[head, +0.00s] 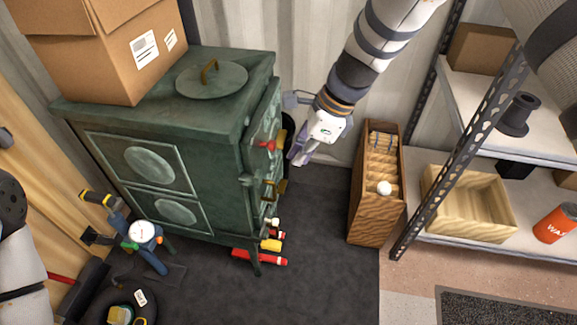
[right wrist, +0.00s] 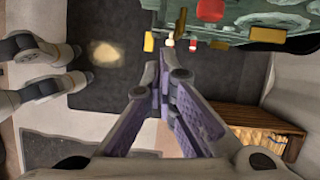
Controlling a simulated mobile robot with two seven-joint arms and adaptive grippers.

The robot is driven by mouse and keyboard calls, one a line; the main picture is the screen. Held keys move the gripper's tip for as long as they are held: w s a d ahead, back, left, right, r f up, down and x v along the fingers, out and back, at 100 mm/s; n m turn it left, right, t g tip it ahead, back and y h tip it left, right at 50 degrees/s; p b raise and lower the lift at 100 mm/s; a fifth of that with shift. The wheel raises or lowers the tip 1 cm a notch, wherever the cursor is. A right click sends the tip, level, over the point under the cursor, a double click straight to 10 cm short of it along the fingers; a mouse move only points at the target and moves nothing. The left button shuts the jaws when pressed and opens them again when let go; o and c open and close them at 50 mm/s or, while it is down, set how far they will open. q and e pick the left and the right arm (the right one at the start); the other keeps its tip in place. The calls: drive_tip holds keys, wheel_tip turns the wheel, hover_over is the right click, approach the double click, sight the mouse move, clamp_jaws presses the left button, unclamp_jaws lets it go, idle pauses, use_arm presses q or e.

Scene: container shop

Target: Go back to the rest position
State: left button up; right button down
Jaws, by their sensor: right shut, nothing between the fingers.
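My right gripper (head: 298,156) hangs in front of the right side of the green stove (head: 215,135), to the left of the wooden cabinet (head: 362,205). In the right wrist view its purple fingers (right wrist: 160,78) come together with nothing between them. Dark floor shows past the fingertips, and the stove front (right wrist: 225,20) lies along the top. My left arm (head: 20,245) shows at the left edge of the head view; its gripper is out of sight. In the head view I cannot tell the exact gap between my right gripper and the stove.
A cardboard box (head: 105,60) stands on the stove beside a round lid (head: 212,78). Metal shelving on the right holds a wooden tray (head: 470,218), a black spool (head: 519,115) and an orange can (head: 556,223). A pressure gauge (head: 142,232) and tools crowd the lower left.

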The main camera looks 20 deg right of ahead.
drive_tip(key=s+d+f+n+g+h, duration=0.1)
drive_tip(key=s+d+f+n, duration=0.2)
drive_tip(key=s+f, duration=0.35)
drive_tip(key=s+d+f+n+g+h+p, duration=0.1)
drive_tip(key=s+d+f+n+h, duration=0.2)
drive_tip(key=s, duration=0.6)
drive_tip(key=s+d+f+n+g, duration=0.25)
drive_tip(key=s+f+n, duration=0.2)
drive_tip(key=s, duration=0.35)
use_arm(q)
drive_tip(key=shift+w+a+r+t+p, duration=0.1)
drive_tip(key=shift+w+r+t+p, duration=0.3)
drive_tip(key=shift+w+r, duration=0.75)
use_arm(e)
drive_tip(key=s+a+n, duration=0.2)
drive_tip(key=s+n, duration=0.9)
drive_tip(key=s, duration=0.7)
drive_tip(key=shift+s+f, duration=0.3)
drive_tip(key=shift+f, duration=0.05)
drive_tip(key=shift+n, duration=0.25)
